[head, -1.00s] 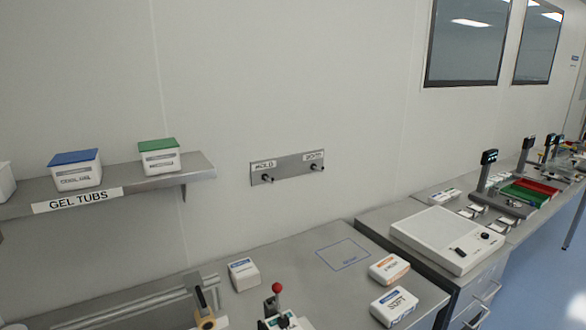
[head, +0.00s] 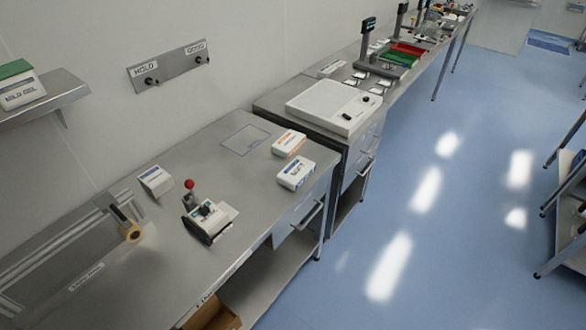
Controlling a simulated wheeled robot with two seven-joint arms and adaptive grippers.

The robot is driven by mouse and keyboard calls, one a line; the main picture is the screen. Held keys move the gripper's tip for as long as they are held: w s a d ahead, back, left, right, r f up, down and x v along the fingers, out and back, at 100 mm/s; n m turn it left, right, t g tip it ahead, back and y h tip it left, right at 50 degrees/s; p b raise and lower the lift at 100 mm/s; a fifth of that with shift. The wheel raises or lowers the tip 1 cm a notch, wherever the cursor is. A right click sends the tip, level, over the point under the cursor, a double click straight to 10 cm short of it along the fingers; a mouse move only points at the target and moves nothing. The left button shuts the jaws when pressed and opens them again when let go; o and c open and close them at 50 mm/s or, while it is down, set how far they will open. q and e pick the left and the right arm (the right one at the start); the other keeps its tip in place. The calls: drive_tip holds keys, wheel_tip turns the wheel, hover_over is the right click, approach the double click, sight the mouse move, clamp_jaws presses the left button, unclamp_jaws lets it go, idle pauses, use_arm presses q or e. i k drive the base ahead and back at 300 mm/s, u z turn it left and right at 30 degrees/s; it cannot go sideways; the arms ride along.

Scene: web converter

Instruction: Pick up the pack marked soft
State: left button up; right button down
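The pack marked soft (head: 296,174) is a white box with a blue label and dark lettering. It lies on the steel bench (head: 190,262) near its right front edge. Another white pack with an orange label (head: 289,143) lies just behind it, with a small gap between them. Neither of my grippers shows in the head view.
A white flat unit (head: 332,106) sits on the adjoining counter. A blue outlined square (head: 245,140) is empty.

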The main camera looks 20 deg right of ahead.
sight(298, 170)
drive_tip(key=k, duration=0.5)
drive_tip(key=z, duration=0.8)
drive_tip(key=i, duration=1.35)
drive_tip(key=u, duration=0.6)
